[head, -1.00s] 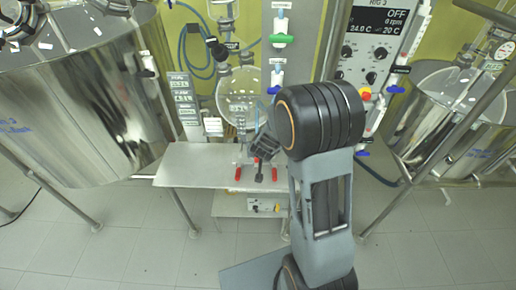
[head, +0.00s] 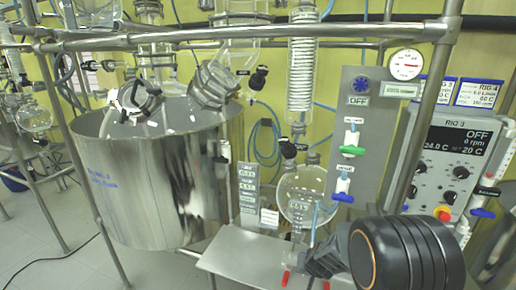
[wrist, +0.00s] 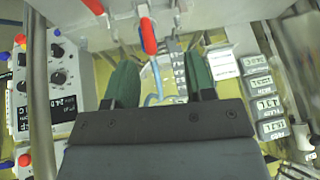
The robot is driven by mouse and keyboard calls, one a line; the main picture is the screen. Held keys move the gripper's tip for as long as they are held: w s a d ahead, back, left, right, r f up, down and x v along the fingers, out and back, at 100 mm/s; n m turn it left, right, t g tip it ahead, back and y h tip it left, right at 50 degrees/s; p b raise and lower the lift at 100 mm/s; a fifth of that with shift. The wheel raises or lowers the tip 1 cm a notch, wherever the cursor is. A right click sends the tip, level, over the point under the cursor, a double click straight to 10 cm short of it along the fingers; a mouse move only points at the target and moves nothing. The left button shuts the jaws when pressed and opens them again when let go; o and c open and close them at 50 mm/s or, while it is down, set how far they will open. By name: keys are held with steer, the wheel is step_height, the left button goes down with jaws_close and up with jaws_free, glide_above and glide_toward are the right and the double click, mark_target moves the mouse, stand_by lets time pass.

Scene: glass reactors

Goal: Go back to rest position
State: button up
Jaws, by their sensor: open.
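My gripper (wrist: 162,85) shows in the wrist view as two green fingers set wide apart, with nothing held between them. Beyond the fingers are red-handled parts, a thin blue tube and several label plates (wrist: 262,85). In the head view my dark arm joint (head: 405,254) is at the bottom right, and part of my wrist (head: 325,258) reaches left from it over the metal shelf. The fingertips cannot be made out there. The round glass flask (head: 305,195) hangs just above and behind the wrist.
A large steel vessel (head: 150,180) stands at left. The metal shelf (head: 240,258) lies below the flask. A control box (head: 450,165) with a display reading OFF is at right, beside a grey valve panel (head: 372,130). Steel frame poles cross the scene. Floor is open at lower left.

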steer(key=s+a+r+n+g+b, duration=0.1)
steer(key=s+a+r+n+b, duration=0.1)
steer(key=s+r, duration=1.4)
steer(key=shift+s+r+n+b, duration=0.3)
steer(key=shift+s+b, duration=0.1)
steer(key=shift+s, duration=0.85)
steer(key=shift+c, duration=0.7)
